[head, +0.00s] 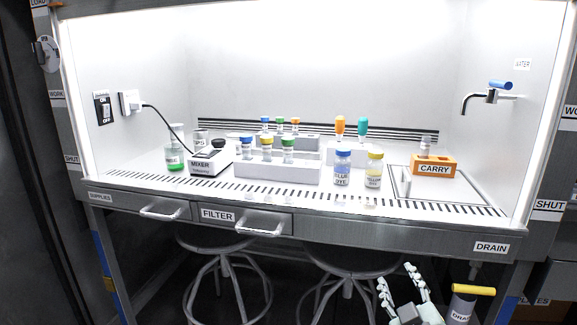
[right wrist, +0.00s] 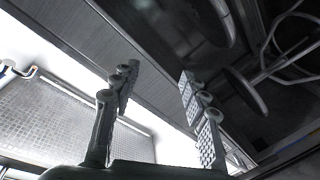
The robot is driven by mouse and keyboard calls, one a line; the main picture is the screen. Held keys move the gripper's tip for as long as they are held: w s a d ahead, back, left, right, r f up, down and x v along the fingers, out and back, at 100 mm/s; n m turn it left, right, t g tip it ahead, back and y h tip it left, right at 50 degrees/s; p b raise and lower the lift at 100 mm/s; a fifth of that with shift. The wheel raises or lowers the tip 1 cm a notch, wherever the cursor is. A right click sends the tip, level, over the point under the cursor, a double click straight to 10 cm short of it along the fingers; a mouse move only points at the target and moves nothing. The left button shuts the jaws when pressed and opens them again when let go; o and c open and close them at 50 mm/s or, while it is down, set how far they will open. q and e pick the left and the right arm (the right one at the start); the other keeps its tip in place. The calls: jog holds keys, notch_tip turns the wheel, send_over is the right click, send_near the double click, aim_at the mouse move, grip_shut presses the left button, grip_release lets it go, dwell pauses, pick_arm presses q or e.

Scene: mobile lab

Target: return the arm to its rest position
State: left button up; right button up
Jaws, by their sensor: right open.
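My right gripper (head: 403,285) shows at the bottom right of the head view, in front of and below the cabinet's front edge. Its two fingers are spread apart with nothing between them. In the right wrist view my right gripper (right wrist: 155,100) also shows open and empty, with the underside of the bench and a stool beyond it. My left gripper is not in view.
The bench (head: 300,222) has two drawers with handles. On it stand a mixer (head: 211,163), a white rack (head: 277,171), dye bottles (head: 342,170) and an orange carry box (head: 433,166). Stools (head: 352,262) stand below. A yellow-topped drain container (head: 463,305) is right of my gripper.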

jog(key=s+d+f+m+g+h, duration=0.1)
jog(key=s+d+f+g, duration=0.15)
jog(key=f, duration=0.35)
jog(key=s+d+f+m+g+h, duration=0.1)
jog(key=s+d+f+m+g, duration=0.1)
jog(key=s+f+g, duration=0.3)
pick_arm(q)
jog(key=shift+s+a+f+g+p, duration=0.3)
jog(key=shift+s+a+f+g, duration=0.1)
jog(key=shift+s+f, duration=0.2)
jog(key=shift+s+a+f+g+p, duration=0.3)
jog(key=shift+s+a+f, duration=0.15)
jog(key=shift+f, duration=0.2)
pick_arm(e)
jog(key=s+f+m+g+y, duration=0.1)
jog(key=s+f+g, duration=0.5)
jog(key=s+f, duration=1.1)
jog(key=s, duration=0.3)
jog(key=shift+a+m+y, duration=0.15)
jog(key=shift+m+y, duration=0.15)
jog(key=shift+m, duration=0.1)
jog(key=shift+s+g, duration=0.1)
jog(key=shift+g, duration=0.15)
